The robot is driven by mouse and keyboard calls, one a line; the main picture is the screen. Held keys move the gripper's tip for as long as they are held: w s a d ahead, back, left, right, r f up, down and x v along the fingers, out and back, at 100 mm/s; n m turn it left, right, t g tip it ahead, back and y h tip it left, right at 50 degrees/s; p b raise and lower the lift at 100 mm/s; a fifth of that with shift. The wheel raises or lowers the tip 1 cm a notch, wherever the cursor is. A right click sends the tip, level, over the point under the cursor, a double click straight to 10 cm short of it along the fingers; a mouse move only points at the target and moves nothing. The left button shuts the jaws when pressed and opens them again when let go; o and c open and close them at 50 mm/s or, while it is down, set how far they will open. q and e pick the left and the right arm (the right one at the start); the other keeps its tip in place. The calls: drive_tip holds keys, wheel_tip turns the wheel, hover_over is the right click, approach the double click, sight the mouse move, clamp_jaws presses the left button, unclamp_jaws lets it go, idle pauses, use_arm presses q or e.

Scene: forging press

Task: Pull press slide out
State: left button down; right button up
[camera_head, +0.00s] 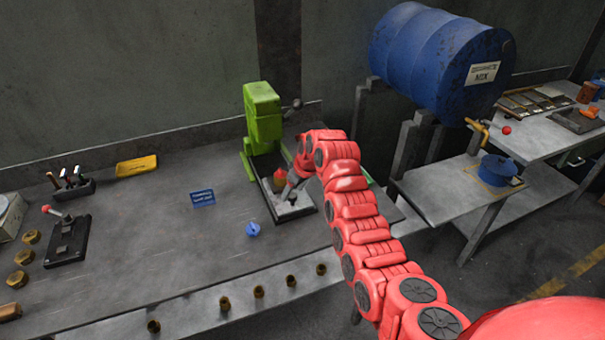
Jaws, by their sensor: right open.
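The green press (262,120) stands on the grey workbench against the wall, with a lever at its upper right side. A low dark-rimmed tray-like slide (276,212) with a pale inner surface extends from its foot toward me. A small reddish piece (280,176) sits at the slide's far part. My red right arm reaches in from the lower right, and its open right gripper (291,194) is over the slide. The fingertips are small here, and I cannot tell whether they touch the slide. My left gripper is not in view.
A blue round object (253,230) and a blue sign (203,198) are on the workbench (150,240) left of the slide. A lever fixture (68,240) stands further left. A blue drum (440,62) rests on a stand at right. The bench middle is mostly clear.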

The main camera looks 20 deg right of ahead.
drive_tip(key=v, duration=1.6)
drive_tip(key=shift+d+r, duration=0.1)
